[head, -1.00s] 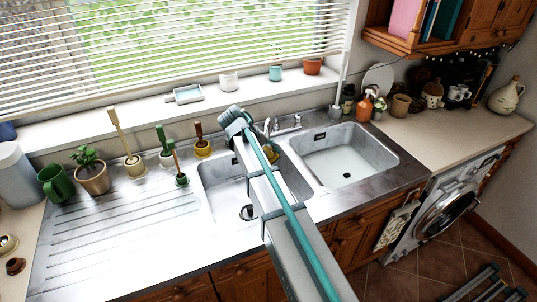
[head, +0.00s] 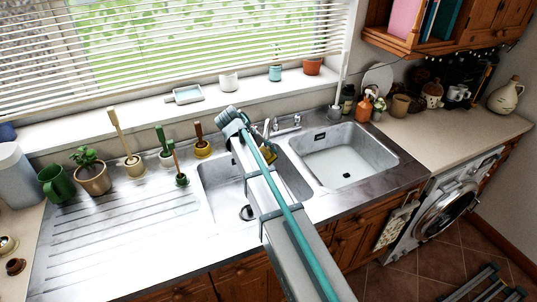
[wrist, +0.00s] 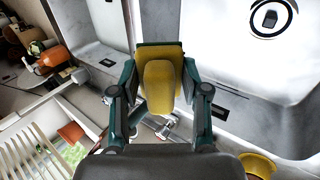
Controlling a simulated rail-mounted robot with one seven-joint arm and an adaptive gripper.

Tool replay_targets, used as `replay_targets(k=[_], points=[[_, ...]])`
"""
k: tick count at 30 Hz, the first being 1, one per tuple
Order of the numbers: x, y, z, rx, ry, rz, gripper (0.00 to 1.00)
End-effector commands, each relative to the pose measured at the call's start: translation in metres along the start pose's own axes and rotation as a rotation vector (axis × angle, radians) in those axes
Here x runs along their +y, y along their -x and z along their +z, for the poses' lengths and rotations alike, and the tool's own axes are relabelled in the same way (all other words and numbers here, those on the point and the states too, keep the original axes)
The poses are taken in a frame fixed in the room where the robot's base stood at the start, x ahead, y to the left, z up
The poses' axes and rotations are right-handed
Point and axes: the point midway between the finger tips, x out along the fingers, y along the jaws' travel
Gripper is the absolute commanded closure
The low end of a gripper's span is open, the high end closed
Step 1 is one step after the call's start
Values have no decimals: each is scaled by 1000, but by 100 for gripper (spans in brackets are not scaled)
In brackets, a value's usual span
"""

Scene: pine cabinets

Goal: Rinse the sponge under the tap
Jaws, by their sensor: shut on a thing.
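A yellow sponge with a dark green edge (wrist: 160,85) is held between the two fingers of my gripper (wrist: 160,72) in the wrist view. In the head view my arm hides most of the gripper, and only a little yellow shows beside it. The chrome tap (head: 267,127) stands behind the sinks; in the wrist view part of it (wrist: 163,128) shows close to the sponge, half hidden by the gripper. I cannot tell whether they touch. No running water is visible. The left sink basin (head: 222,184) lies below my arm, its drain visible.
The right basin (head: 345,155) is empty. Several brushes in pots, including a yellow pot (head: 202,149), stand left of the tap. An orange spray bottle (head: 364,107) stands right.

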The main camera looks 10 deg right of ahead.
Motion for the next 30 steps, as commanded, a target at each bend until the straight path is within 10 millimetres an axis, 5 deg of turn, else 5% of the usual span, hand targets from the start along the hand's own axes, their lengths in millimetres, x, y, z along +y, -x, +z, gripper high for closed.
replay_targets(k=[30], points=[[3, -2, 7, 0, 0, 0, 100]])
